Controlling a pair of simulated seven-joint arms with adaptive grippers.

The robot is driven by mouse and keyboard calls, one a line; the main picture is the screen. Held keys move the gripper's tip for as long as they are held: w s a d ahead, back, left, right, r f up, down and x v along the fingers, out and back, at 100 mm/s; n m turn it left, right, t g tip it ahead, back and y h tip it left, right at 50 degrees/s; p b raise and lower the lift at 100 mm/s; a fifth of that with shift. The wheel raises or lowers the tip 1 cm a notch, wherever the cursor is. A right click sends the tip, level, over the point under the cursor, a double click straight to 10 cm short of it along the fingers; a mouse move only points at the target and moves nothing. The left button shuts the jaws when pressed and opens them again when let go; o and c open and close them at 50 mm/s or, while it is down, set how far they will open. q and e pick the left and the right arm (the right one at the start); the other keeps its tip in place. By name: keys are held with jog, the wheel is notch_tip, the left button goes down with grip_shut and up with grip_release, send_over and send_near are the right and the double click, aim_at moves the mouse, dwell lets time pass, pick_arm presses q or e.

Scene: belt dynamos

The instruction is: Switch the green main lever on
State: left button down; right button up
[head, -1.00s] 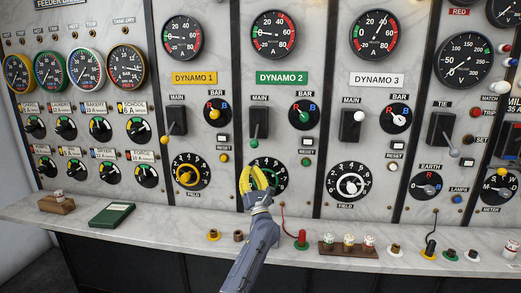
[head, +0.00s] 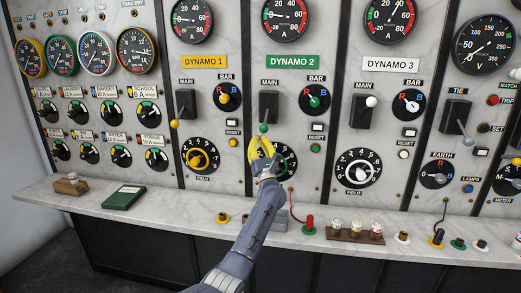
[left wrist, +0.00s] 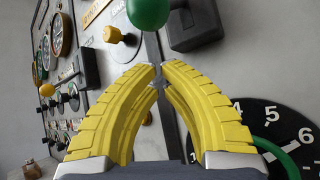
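The green main lever (head: 263,128) is on the Dynamo 2 panel, under the MAIN label. Its green ball knob hangs at the lower end of its black housing (head: 268,105), so the lever points down. My left gripper (head: 259,138), with yellow ribbed fingers, is just below the knob, in front of the upper left of the Dynamo 2 field dial. In the left wrist view the green knob (left wrist: 148,12) shows at the top edge, beyond the fingertips and apart from them. The fingertips (left wrist: 160,70) meet with nothing between them. My right gripper is not in view.
The yellow main lever (head: 175,123) is to the left and the white one (head: 371,102) to the right. The Dynamo 2 bar selector (head: 314,97) and field dial (head: 284,160) are close by. A marble ledge (head: 165,215) below carries a green book (head: 124,197) and several terminals.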

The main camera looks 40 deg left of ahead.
aim_at(266, 121)
pick_arm(q)
jog(key=shift+s+d+r, duration=0.1)
jog(key=shift+d+r, duration=0.15)
jog(key=shift+r, duration=0.55)
jog(key=shift+d+r, duration=0.25)
jog(key=shift+r, duration=0.55)
jog(key=shift+d, duration=0.15)
